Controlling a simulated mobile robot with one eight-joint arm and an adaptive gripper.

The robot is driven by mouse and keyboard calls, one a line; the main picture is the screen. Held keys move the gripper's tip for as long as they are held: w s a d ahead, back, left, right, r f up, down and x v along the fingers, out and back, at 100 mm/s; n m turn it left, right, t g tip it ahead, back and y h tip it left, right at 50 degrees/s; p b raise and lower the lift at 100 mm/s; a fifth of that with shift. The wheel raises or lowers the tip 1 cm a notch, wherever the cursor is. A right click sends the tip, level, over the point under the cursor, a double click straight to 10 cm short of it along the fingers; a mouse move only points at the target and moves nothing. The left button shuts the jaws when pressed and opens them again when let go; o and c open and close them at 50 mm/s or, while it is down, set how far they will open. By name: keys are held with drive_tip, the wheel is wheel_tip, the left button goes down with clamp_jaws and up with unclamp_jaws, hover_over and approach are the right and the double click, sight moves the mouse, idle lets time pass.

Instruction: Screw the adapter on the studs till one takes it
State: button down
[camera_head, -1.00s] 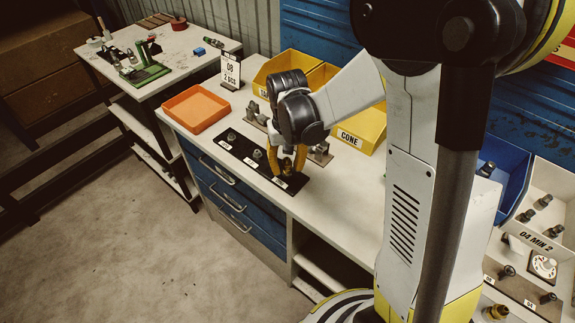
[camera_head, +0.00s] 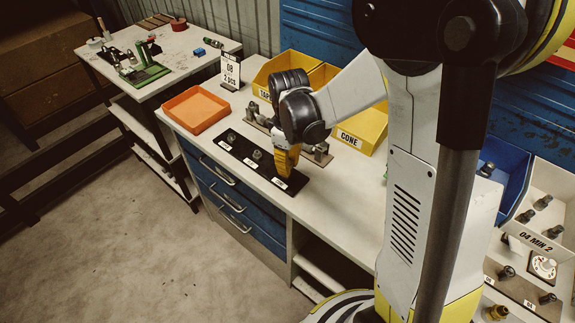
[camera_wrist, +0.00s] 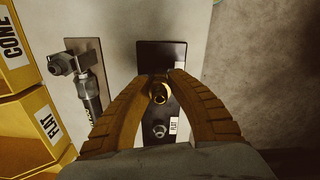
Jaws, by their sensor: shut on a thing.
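My gripper (camera_head: 285,163) points down over the near right end of a black strip (camera_head: 242,148) on the bench. Its yellow fingers are closed around the adapter, a small brass-coloured ring (camera_wrist: 160,95) between the fingertips in the wrist view. The strip carries a stud at its far end (camera_head: 232,136) and a middle stud (camera_head: 257,155), both bare. The spot under the gripper is hidden, so I cannot tell whether the adapter touches a stud there. In the wrist view a bare stud (camera_wrist: 159,131) stands beside a FLAT label (camera_wrist: 175,127).
Behind the gripper is a brown rack (camera_wrist: 98,62) with metal fittings, then yellow bins (camera_head: 358,135), one labelled CONE. An orange tray (camera_head: 196,109) and an "08 2 pcs" sign (camera_head: 231,72) stand to the left. The bench's front edge is close to the strip.

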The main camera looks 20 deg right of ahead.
drive_tip(key=shift+a+r+p, duration=0.1)
drive_tip(key=shift+r+p, duration=2.65)
drive_tip(key=shift+r, duration=1.3)
drive_tip(key=shift+w+a+f, duration=0.1)
drive_tip(key=shift+w, duration=0.05)
